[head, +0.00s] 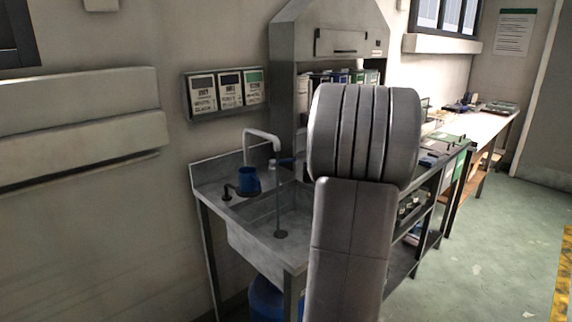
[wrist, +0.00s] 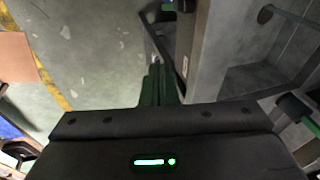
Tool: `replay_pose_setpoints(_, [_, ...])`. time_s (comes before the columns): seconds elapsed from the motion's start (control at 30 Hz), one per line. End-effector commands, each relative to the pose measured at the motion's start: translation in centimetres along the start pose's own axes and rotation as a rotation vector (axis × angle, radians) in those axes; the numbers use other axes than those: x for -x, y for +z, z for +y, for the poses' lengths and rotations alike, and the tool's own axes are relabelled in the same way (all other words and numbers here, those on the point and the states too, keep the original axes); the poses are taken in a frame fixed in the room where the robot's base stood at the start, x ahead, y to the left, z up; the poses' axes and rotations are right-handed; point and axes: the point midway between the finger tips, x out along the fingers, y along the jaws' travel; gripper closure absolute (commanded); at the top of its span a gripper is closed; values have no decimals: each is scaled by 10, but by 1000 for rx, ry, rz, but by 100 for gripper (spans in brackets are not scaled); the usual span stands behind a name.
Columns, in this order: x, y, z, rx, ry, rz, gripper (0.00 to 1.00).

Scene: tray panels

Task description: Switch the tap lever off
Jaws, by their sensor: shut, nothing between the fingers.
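The grey tap (head: 262,134) arches over the sink basin (head: 262,222) in the head view. A thin vertical streak, like running water, drops from its spout to the dark drain (head: 281,234). A short dark bent piece (head: 228,192) by the tap's foot may be the lever; a small blue-tipped part (head: 286,162) also shows behind the spout. I cannot tell which is the lever. In the wrist view, my gripper (wrist: 158,82) is shut and empty, its green fingers together beside the sink's outer wall. My arm hides it in the head view.
A blue mug (head: 249,181) stands at the back of the sink unit, close to the tap. A dark cylinder with a green end (wrist: 296,108) is right of my gripper in the wrist view. Open green floor (wrist: 85,70) lies to the left there. A bench (head: 490,120) runs behind.

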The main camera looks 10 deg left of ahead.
Motion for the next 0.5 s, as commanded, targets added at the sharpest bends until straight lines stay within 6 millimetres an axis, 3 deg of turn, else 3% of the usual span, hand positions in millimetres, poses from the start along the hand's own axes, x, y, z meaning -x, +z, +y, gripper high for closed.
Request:
replay_pose_setpoints(0.1, [32, -44, -16, 146, 58, 205, 100])
replay_pose_setpoints(0.2, [62, -70, -29, 232, 96, 336, 100])
replay_pose_setpoints(0.33, [90, -88, -41, 299, 126, 441, 100])
replay_pose_setpoints(0.5, [102, -94, -46, 325, 139, 483, 100])
